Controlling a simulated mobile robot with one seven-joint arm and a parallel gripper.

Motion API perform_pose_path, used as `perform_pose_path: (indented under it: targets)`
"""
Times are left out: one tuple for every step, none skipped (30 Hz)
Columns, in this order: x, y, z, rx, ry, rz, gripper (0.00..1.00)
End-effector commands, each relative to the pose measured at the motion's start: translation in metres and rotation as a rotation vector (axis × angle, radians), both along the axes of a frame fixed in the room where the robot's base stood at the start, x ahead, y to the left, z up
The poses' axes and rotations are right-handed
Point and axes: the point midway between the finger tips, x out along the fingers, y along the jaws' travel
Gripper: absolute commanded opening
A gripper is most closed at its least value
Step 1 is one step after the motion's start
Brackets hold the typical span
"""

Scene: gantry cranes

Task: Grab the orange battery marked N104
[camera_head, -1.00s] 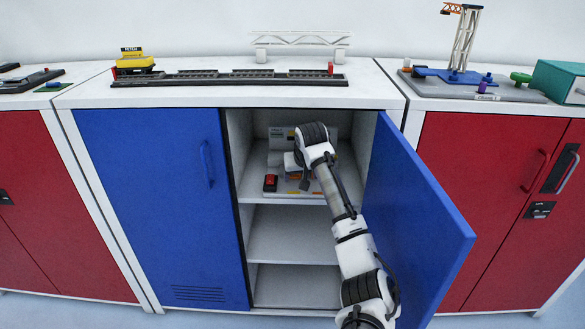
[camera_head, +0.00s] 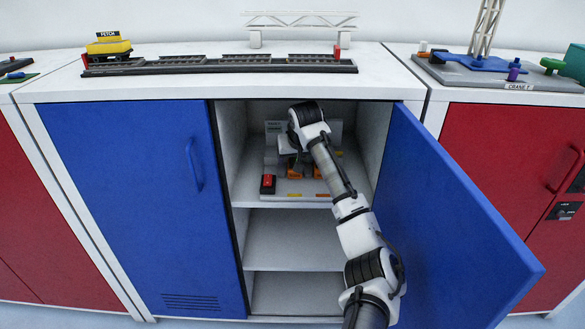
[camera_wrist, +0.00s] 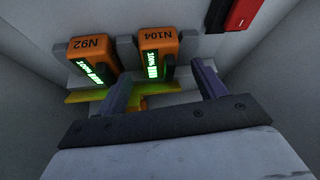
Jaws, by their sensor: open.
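The orange battery marked N104 (camera_wrist: 158,40) stands in the wrist view beside a second orange battery marked N92 (camera_wrist: 88,44) on its left. Both have lit green displays. My gripper (camera_wrist: 163,80) is open and empty, its two fingers reaching toward N104, one on each side of it in the picture. I cannot tell how much distance is left between the fingertips and the battery. In the head view my gripper is inside the cabinet's top compartment and my wrist mostly hides the batteries; only small orange patches show.
A red and black switch box (camera_head: 267,184) sits on the top shelf, left of my gripper. The blue cabinet door (camera_head: 440,220) stands open to the right of my arm. The closed blue door (camera_head: 130,200) is on the left. The lower shelves (camera_head: 290,240) are empty.

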Motion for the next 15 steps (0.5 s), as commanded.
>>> perform_pose_path:
  targets:
    - [-0.0005,-0.0007,-0.0127,0.000,0.000,0.000,0.70]
    - [-0.0006,-0.0007,-0.0145,0.000,0.000,0.000,0.70]
    - [-0.0008,-0.0006,-0.0160,0.000,-0.001,0.000,0.70]
    - [-0.0009,-0.0005,-0.0164,0.000,-0.001,0.000,0.70]
    - [-0.0009,-0.0005,-0.0164,0.000,-0.001,0.000,0.70]
    - [-0.0010,-0.0004,-0.0161,0.001,-0.001,0.000,0.70]
    - [-0.0009,-0.0003,-0.0156,0.001,-0.001,0.000,0.70]
    - [-0.0010,-0.0003,-0.0152,0.001,-0.001,0.000,0.70]
    - [-0.0010,-0.0002,-0.0150,0.001,-0.001,0.000,0.70]
    - [-0.0010,-0.0002,-0.0150,0.001,0.000,0.000,0.70]
    - [-0.0010,-0.0002,-0.0150,0.001,0.000,0.000,0.70]
    - [-0.0010,-0.0002,-0.0150,0.001,0.000,0.000,0.66]
    - [-0.0010,-0.0002,-0.0150,0.001,0.000,0.000,0.62]
    - [-0.0010,-0.0002,-0.0150,0.001,0.000,0.000,0.58]
    - [-0.0009,-0.0002,-0.0151,0.001,0.000,0.000,0.53]
